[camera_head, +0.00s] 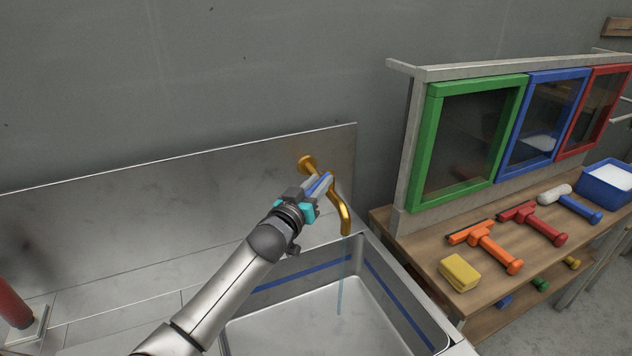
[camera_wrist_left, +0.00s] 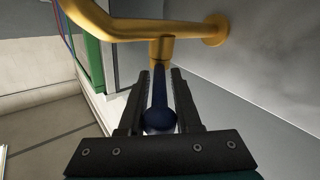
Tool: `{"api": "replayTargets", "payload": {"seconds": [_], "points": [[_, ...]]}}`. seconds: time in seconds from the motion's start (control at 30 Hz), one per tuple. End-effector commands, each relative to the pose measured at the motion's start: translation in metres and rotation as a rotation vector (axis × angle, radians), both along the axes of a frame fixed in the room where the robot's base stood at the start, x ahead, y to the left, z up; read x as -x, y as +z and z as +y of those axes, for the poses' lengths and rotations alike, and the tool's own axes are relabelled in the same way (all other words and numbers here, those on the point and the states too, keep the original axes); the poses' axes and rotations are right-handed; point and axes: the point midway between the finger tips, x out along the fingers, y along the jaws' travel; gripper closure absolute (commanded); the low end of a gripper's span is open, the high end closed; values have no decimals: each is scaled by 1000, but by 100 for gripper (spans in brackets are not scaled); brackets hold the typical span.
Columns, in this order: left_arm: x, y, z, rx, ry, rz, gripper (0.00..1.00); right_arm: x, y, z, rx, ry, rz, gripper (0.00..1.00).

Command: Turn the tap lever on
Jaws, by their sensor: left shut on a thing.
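The brass tap (camera_head: 343,208) comes out of the metal backsplash above the sink, and a thin blue stream of water (camera_head: 340,285) falls from its spout into the basin. My left gripper (camera_head: 318,186) is at the tap, shut on the blue tap lever (camera_head: 321,183). In the left wrist view the dark blue lever (camera_wrist_left: 159,118) lies between the two fingers of the left gripper (camera_wrist_left: 158,85), with the brass tap (camera_wrist_left: 163,32) just beyond. The gripper partly hides the lever in the head view. My right gripper is not in view.
The metal sink (camera_head: 408,305) has a blue line around its inside. To the right a wooden bench (camera_head: 420,245) holds a yellow sponge (camera_head: 459,273), squeegees (camera_head: 486,246), a brush and a blue tub (camera_head: 606,186). Green, blue and red framed panes (camera_head: 475,135) stand behind.

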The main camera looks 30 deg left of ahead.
Motion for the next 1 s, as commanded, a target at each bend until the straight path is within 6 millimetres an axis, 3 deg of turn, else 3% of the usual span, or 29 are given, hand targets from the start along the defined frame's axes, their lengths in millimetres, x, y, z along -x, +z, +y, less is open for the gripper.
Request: {"api": "replayTargets", "payload": {"seconds": [0.57, 0.6, 0.7, 1.0], "points": [[0, 1, -2, 1, 14, -3, 100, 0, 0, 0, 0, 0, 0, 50], [0, 1, -2, 1, 14, -3, 63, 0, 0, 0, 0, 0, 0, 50], [0, 1, -1, 1, 14, -3, 52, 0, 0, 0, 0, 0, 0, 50], [1, 0, -1, 0, 15, -1, 52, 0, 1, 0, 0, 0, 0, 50]]}}
